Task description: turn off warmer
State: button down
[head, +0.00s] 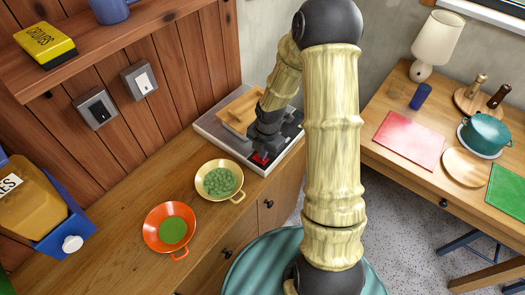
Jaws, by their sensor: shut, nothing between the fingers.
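The warmer appears to be the flat appliance with a pale rim (222,141) and a dark top at the counter's far right end. A small red part (261,158), perhaps its switch, shows near its front edge. Its setting cannot be made out. My gripper (259,151) points down right at this red part, shut and empty. The fingertips are small and partly hidden, so I cannot tell whether they touch it. My arm covers the right part of the warmer. A wooden block or board (240,112) sits on the warmer's back left.
A yellow pan (238,196) of green pieces and an orange pan (150,232) stand left of the warmer on the counter. A dispenser (62,238) is at far left. Two switches (97,109) (139,80) are on the wooden wall. A table (400,160) stands right.

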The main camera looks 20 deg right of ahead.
jog(key=shift+w+r+p, duration=0.1)
jog(key=shift+r+p, duration=0.85)
notch_tip(320, 180, up, 12)
jog(key=w+a+p, duration=0.1)
jog(key=shift+w, duration=0.2)
jog(key=shift+a, duration=0.1)
jog(key=s+r+m, duration=0.2)
jog(key=s+m, duration=0.5)
jog(key=m, duration=0.5)
jog(key=s+r+m+t, duration=0.1)
jog(key=s+r+m, duration=0.1)
jog(key=s+m, duration=0.6)
jog(key=shift+a+r+m+h, duration=0.15)
jog(key=shift+r+m+h, duration=0.25)
jog(key=shift+m, duration=2.1)
jog(key=shift+w, duration=0.1)
